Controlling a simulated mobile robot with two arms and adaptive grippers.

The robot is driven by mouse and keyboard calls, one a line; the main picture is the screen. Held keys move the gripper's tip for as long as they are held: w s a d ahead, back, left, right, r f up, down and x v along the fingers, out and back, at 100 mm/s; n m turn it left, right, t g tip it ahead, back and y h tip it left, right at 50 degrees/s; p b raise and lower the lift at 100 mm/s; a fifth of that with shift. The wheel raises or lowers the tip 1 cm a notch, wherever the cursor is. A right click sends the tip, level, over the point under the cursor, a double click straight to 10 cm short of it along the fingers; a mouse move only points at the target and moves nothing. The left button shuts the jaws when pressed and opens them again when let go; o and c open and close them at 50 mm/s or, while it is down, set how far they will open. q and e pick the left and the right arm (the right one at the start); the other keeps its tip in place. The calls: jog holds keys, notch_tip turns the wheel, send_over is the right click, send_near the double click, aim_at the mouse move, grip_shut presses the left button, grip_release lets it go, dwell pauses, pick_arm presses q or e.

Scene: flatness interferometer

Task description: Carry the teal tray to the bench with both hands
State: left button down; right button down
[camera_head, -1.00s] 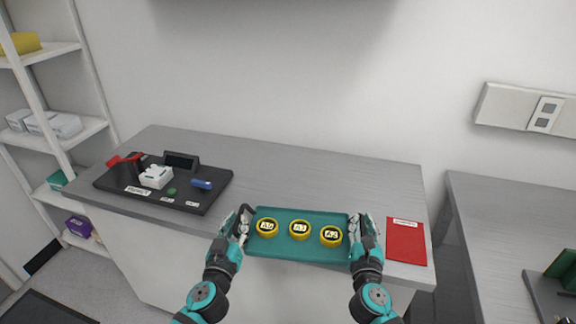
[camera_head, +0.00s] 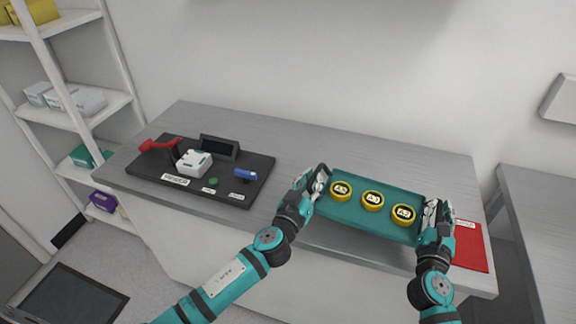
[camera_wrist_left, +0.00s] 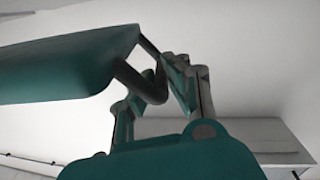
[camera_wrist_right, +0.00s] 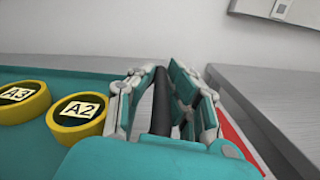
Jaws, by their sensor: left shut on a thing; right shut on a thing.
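The teal tray (camera_head: 352,218) is held between my two grippers above the front part of the grey bench (camera_head: 330,146). It carries three yellow ring-shaped pieces in a row: a left one (camera_head: 341,191), A3 (camera_head: 372,200) and A2 (camera_head: 404,215). My left gripper (camera_head: 318,182) is shut on the tray's left handle; the dark handle bar (camera_wrist_left: 150,84) shows between its fingers in the left wrist view. My right gripper (camera_head: 434,212) is shut on the right handle (camera_wrist_right: 160,102). Whether the tray touches the bench is hard to tell.
A black board (camera_head: 258,170) on the bench's left holds a white block (camera_head: 194,163), a red lever (camera_head: 160,145) and a blue piece (camera_head: 243,174). A red sheet (camera_head: 471,248) lies right of the tray. Shelves (camera_head: 75,105) stand left; another bench (camera_head: 545,215) stands right.

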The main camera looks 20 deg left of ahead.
pick_arm(q)
jog(key=shift+w+a, duration=0.1)
jog(key=shift+a, duration=0.25)
pick_arm(e)
jog(key=shift+d, duration=0.25)
